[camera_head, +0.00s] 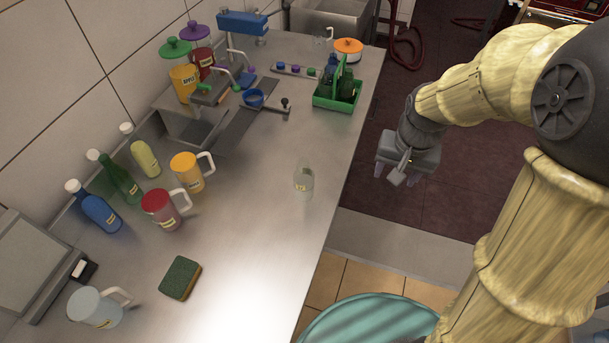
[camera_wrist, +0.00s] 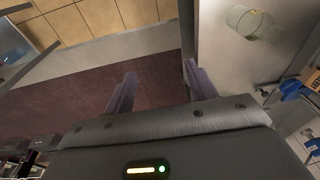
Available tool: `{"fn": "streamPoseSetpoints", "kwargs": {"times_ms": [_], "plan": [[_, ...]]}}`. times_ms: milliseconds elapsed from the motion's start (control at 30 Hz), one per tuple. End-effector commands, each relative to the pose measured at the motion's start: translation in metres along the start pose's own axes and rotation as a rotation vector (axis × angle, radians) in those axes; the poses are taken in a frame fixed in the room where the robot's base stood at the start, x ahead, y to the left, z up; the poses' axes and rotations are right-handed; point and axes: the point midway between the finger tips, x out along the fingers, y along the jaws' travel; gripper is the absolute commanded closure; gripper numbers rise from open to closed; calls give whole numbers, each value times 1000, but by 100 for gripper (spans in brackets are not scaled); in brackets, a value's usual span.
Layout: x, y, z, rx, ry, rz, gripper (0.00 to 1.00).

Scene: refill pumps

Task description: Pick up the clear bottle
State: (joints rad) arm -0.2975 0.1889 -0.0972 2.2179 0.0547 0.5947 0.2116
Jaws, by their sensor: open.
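The clear bottle (camera_head: 303,180) stands upright on the steel counter (camera_head: 255,225), near its right edge in the head view. It is see-through with a small pale label. In the wrist view a clear round bottle (camera_wrist: 252,24) shows at the top right on the counter. My gripper (camera_head: 398,174) is to the right of the counter, over the dark floor, apart from the bottle. In the wrist view the two fingers of my gripper (camera_wrist: 158,88) are spread with nothing between them.
Yellow (camera_head: 189,172) and red (camera_head: 163,209) jugs stand left of the bottle. A green caddy (camera_head: 323,100) holding bottles stands behind it. A sponge (camera_head: 180,278) and a clear jug (camera_head: 92,307) are in front. The counter right around the bottle is clear.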

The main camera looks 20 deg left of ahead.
Motion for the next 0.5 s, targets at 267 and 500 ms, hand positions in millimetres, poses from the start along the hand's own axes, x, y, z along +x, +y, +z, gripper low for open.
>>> {"fn": "streamPoseSetpoints", "kwargs": {"times_ms": [267,500], "plan": [[-46,-127,-45,16,-91,15,44],[-67,-210,-44,22,-131,47,44]]}}
